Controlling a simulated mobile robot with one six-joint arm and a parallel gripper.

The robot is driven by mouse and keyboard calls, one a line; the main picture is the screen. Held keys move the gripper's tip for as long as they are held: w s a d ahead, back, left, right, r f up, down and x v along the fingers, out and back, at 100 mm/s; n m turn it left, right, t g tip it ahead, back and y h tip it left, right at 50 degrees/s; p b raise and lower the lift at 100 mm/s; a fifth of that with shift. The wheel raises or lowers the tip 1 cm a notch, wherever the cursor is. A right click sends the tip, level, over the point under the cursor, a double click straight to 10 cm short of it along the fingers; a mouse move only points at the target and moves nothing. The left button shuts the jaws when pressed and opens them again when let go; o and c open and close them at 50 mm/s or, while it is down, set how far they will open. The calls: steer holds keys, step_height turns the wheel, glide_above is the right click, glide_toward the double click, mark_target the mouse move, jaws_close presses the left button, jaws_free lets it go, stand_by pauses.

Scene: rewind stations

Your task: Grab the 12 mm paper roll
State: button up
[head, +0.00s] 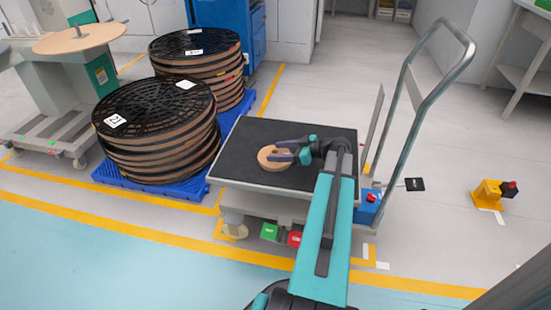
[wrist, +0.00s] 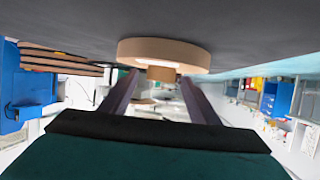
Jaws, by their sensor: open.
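A small tan paper roll (head: 267,164) lies flat on the black top of a lift cart (head: 245,140) in the head view. No width marking is readable on it. My gripper (head: 281,151) is over the roll's near middle, with its dark fingers open. In the wrist view, which is upside down, the roll (wrist: 150,48) shows ahead of the fingers, with a short core standing out from its face. The gripper (wrist: 160,78) has one finger on each side of that core in the picture. I cannot tell whether the fingers touch it.
Two stacks of large rolls with black covers (head: 150,105) stand on blue pallets (head: 165,190) left of the cart. The cart's metal push handle (head: 430,90) rises at the right. A yellow floor fixture (head: 487,194) stands farther right. The rest of the cart top is clear.

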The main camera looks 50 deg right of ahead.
mark_target(279, 153)
steer(key=shift+c, duration=0.3)
steer(key=c, duration=1.2)
steer(key=shift+r, duration=0.15)
step_height(279, 153, up, 10)
steer(key=p, duration=0.2)
steer(key=shift+p, duration=0.35)
